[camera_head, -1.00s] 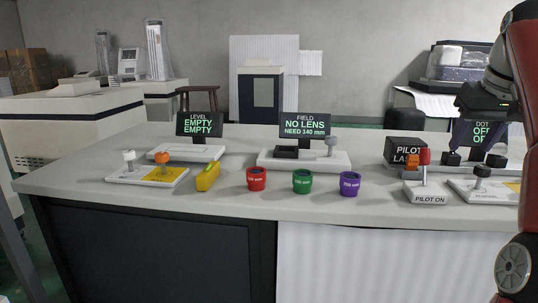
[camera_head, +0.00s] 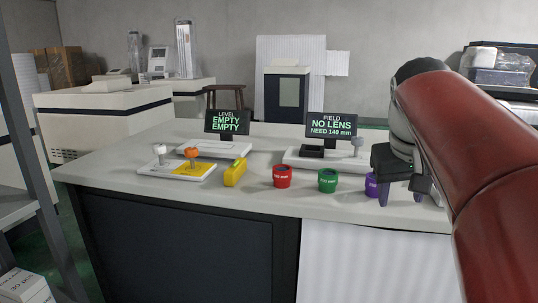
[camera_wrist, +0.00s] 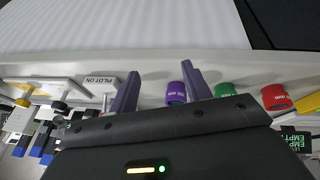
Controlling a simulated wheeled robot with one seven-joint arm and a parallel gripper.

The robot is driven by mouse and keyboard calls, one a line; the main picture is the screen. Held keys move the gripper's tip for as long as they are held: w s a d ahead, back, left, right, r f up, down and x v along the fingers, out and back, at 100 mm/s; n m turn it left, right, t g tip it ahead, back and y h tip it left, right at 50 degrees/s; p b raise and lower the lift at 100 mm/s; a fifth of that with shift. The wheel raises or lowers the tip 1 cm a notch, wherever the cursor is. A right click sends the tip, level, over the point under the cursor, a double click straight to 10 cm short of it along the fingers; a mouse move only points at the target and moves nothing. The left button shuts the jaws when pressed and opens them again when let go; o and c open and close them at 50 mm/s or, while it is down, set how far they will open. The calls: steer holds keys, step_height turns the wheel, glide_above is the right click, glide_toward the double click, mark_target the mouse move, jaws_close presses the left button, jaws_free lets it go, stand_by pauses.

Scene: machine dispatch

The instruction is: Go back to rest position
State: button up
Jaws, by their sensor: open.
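My gripper (camera_head: 400,198) is open and empty, with its two fingers pointing down over the front right part of the worktop. In the wrist view my gripper (camera_wrist: 159,72) shows its fingers spread apart. The purple lens cup (camera_head: 372,185) stands just left of my gripper in the head view, partly hidden by it. In the wrist view the purple cup (camera_wrist: 175,92) shows between the fingers, close to one, but not gripped. My red arm covers the right side of the head view and hides that end of the worktop.
On the worktop (camera_head: 120,157) stand a green cup (camera_head: 327,181), a red cup (camera_head: 282,177), a yellow block (camera_head: 235,173), a LEVEL screen (camera_head: 227,123) and a FIELD screen (camera_head: 331,126) reading NO LENS. The PILOT ON switch base (camera_wrist: 100,82) shows in the wrist view. A shelf post (camera_head: 40,150) stands at left.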

steer(key=s+a+f+y, duration=0.1)
steer(key=s+a+f, duration=0.3)
steer(key=s+f, duration=0.4)
steer(key=s+a+f+t+y, duration=0.1)
steer(key=s+a+f, duration=0.3)
steer(key=s+f, duration=0.4)
step_height(320, 180, down, 4)
steer(key=shift+a+r+n+t, duration=0.2)
steer(key=shift+n+t, duration=0.1)
steer(key=shift+n, duration=0.1)
stand_by(0.5)
